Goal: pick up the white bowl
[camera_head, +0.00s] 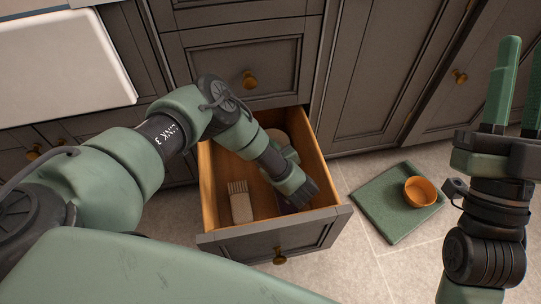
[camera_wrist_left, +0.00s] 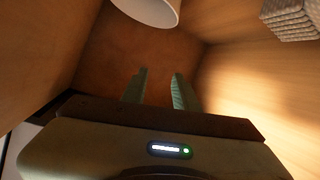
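The white bowl (camera_wrist_left: 150,7) shows at the top edge of the left wrist view, partly cut off, inside the wooden drawer. My left gripper (camera_wrist_left: 160,90) is down in the open drawer (camera_head: 207,190). Its two fingers are apart with nothing between them, and the bowl is beyond the fingertips, not touching. My right gripper (camera_head: 516,88) is raised at the right with its fingers apart and empty.
A pale brush (camera_head: 241,204) stands in the drawer's left part; a pale ridged object shows in the wrist view (camera_wrist_left: 290,17). The drawer walls are close around my left gripper. An orange bowl (camera_head: 420,191) sits on a green mat (camera_head: 382,216) on the floor.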

